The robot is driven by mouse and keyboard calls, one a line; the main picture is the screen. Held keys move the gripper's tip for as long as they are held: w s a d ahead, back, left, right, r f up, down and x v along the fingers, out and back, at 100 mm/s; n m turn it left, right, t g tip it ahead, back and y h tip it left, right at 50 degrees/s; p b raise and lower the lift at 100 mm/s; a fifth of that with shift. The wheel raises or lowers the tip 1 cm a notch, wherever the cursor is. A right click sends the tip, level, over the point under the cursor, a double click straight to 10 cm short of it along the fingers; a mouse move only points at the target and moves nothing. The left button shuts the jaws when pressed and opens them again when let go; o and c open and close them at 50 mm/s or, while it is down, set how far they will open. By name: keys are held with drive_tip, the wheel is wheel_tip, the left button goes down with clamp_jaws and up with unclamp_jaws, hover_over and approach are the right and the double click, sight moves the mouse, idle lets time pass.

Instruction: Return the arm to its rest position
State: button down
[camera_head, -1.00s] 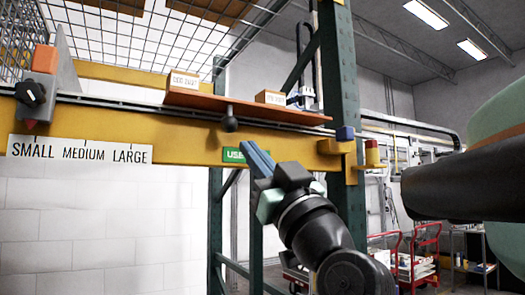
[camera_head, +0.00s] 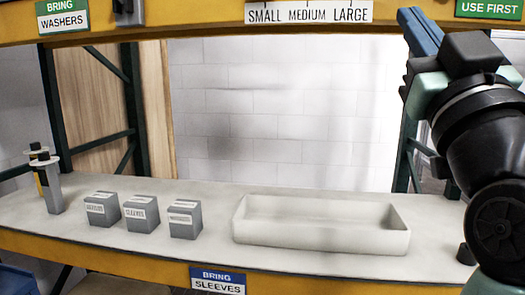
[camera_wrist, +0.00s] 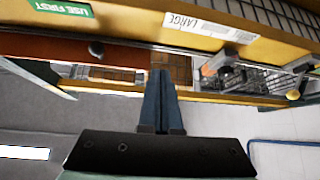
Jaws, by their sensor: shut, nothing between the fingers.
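My gripper (camera_head: 421,32) is at the upper right of the head view, raised above the shelf and in front of the yellow upper beam. Its blue fingers point up and to the left. In the wrist view my gripper (camera_wrist: 160,78) shows its two blue fingers together, shut and empty. The fingers point toward the yellow beam (camera_wrist: 205,25) and the grid behind it. The fingertips appear apart from the beam, though the exact gap is hard to tell.
A pale shelf (camera_head: 300,262) holds a white tray (camera_head: 325,240) and several grey boxes (camera_head: 141,213). Green posts (camera_head: 135,120) flank the shelf. The space above the tray is clear.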

drive_tip(key=s+a+f+t+y, duration=0.15)
drive_tip(key=s+a, duration=0.35)
drive_tip(key=a, duration=0.5)
drive_tip(key=s+a+f+y, duration=0.2)
drive_tip(key=s+a, duration=0.3)
drive_tip(key=a, duration=0.5)
wheel_tip(320, 180, up, 19)
drive_tip(key=p, duration=1.9)
drive_tip(key=shift+d+f+m+h, duration=0.2)
drive_tip(key=shift+d+m+h, duration=0.05)
drive_tip(key=shift+m+h, duration=0.2)
drive_tip(key=shift+d, duration=0.15)
